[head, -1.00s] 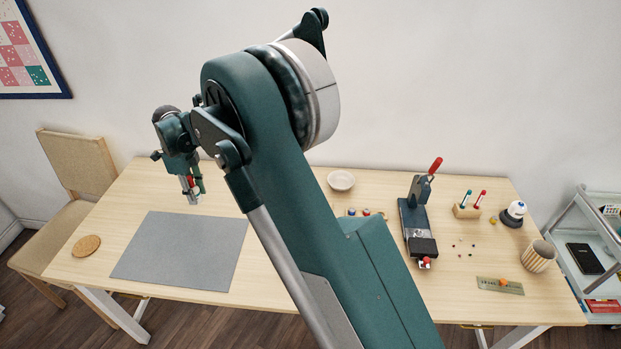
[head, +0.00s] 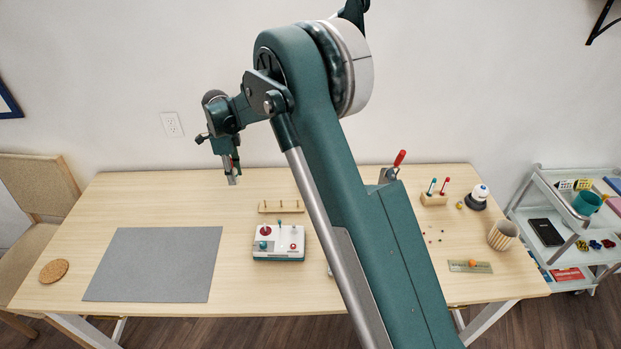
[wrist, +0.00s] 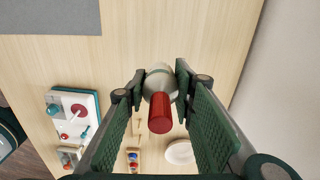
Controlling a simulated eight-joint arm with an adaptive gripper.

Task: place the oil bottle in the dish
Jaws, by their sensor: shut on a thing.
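My gripper (wrist: 159,76) is shut on the oil bottle, which has a pale body and a red cap (wrist: 160,115). In the wrist view the bottle sits between the two green fingers, cap toward the camera. In the head view my gripper (head: 232,178) is above the back of the table, right of the grey mat; the bottle is hard to make out there. I cannot find the dish in the head view, where my arm covers much of the table.
A white and red machine (head: 279,243) and a wooden peg rack (head: 281,206) stand mid-table. A grey mat (head: 152,264) and cork coaster (head: 53,271) lie left.

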